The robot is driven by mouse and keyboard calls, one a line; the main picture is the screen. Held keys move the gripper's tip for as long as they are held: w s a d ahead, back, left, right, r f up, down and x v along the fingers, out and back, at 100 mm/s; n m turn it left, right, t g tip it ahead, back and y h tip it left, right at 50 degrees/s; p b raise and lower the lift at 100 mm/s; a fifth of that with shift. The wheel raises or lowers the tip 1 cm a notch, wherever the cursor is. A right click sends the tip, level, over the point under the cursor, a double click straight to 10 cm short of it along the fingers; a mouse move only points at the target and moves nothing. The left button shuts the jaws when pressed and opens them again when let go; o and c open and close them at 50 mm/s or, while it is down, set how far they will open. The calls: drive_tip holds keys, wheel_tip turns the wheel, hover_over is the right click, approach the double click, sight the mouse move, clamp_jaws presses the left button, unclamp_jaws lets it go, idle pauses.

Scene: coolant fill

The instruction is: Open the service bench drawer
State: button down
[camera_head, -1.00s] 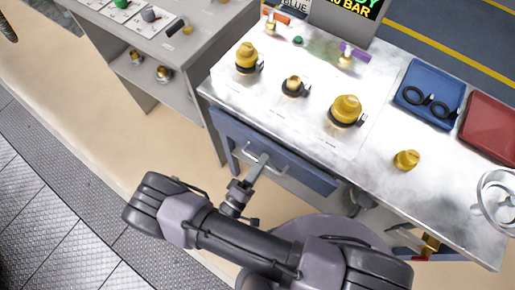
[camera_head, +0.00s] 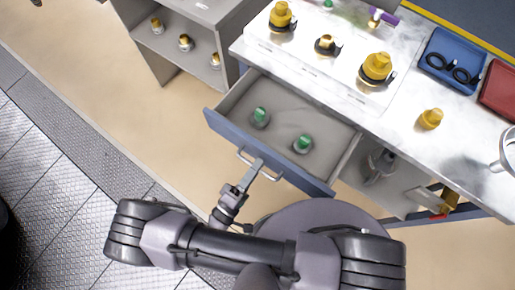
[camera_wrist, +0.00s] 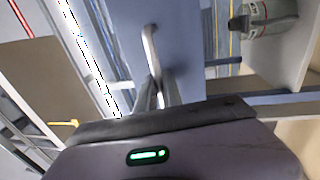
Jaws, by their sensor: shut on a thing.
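The service bench drawer (camera_head: 222,124) has a blue front and a grey inside, and it stands pulled out from under the bench top. Two green-topped fittings, a left one (camera_head: 260,116) and a right one (camera_head: 303,143), are in it. My gripper (camera_head: 256,168) is shut on the drawer's metal handle (camera_head: 271,177) at the middle of the front. In the wrist view the handle (camera_wrist: 150,48) runs down between my fingers against the blue front (camera_wrist: 187,35); the fingertips are partly hidden.
The bench top (camera_head: 395,135) carries yellow-capped fittings, a blue tray (camera_head: 436,85) with black rings, and a red tray (camera_head: 500,92). A grey shelf unit (camera_head: 172,50) stands at the left. A grey object (camera_head: 379,165) sits beneath the bench, right of the drawer.

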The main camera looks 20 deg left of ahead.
idle(0.3)
drive_tip(key=c, duration=1.8)
unclamp_jaws()
drive_tip(key=shift+o, duration=0.2)
drive_tip(key=shift+s, duration=0.1)
drive_tip(key=v, duration=1.7)
drive_tip(key=shift+s+p, duration=0.2)
drive_tip(key=shift+p, duration=0.1)
drive_tip(key=shift+a+f, duration=0.1)
